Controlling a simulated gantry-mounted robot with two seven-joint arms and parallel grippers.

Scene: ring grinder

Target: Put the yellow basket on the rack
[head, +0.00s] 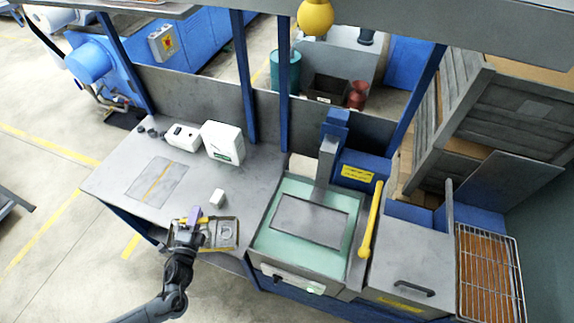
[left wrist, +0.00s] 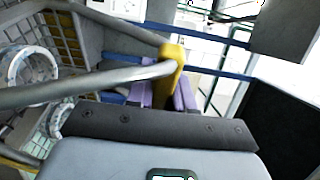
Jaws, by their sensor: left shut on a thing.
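My left gripper (head: 190,219) is over the front edge of the workbench. In the left wrist view its purple fingertips (left wrist: 163,92) are shut on the yellow grip of the basket (left wrist: 172,66). The basket's grey bars run left from this grip, with yellow-edged wire mesh and pale rings behind. In the head view the basket (head: 222,234) shows just right of the gripper, a ring shape inside it. I cannot tell whether its bottom touches the bench. A wire-grid rack (head: 490,275) with a brownish surface is at the far right. My right gripper is not in view.
A small white block (head: 217,197) and white boxes (head: 222,143) are on the bench (head: 125,180). The green-topped grinder (head: 267,240), a yellow lever (head: 371,220) and a grey lidded box (head: 410,262) lie between basket and rack. Blue posts rise behind.

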